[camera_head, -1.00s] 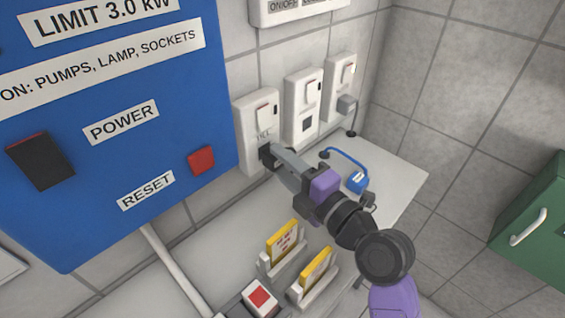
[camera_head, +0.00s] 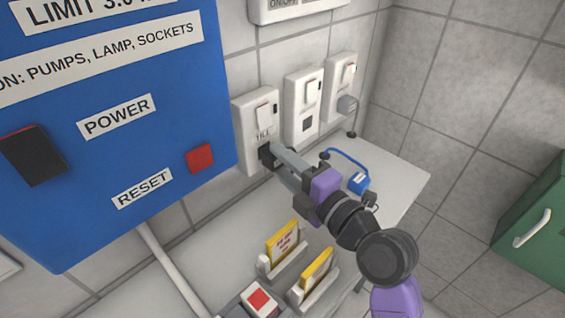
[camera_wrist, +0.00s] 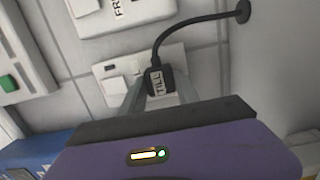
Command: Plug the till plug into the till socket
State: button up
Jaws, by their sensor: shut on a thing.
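The till socket (camera_head: 248,110) is a white wall plate with a rocker switch and a TILL label, the nearest of a row of sockets. My gripper (camera_head: 272,156) is at its lower part, shut on the dark till plug (camera_head: 265,155). In the wrist view the plug (camera_wrist: 158,80) carries a TILL label and sits between the fingers, against the lower part of the socket plate (camera_wrist: 114,69). A black cable runs from it to a round wall fitting (camera_wrist: 242,11). The contact face is hidden, so I cannot tell how deep the plug sits.
Two more sockets (camera_head: 302,108) stand to the right; the farthest has a grey plug (camera_head: 347,104). A blue power panel (camera_head: 100,150) is at left.

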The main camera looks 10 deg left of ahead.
jog(key=shift+w+a, duration=0.3)
jog(key=shift+a, duration=0.15)
jog(key=o, duration=1.3)
jog(key=shift+o, duration=0.2)
jog(key=shift+s+d, duration=0.1)
jog(key=shift+s+d+f+b, duration=0.1)
jog(key=shift+s+d+b, duration=0.15)
jog(key=shift+b, duration=0.1)
jog(key=b+v, duration=0.1)
jog(key=v, duration=0.6)
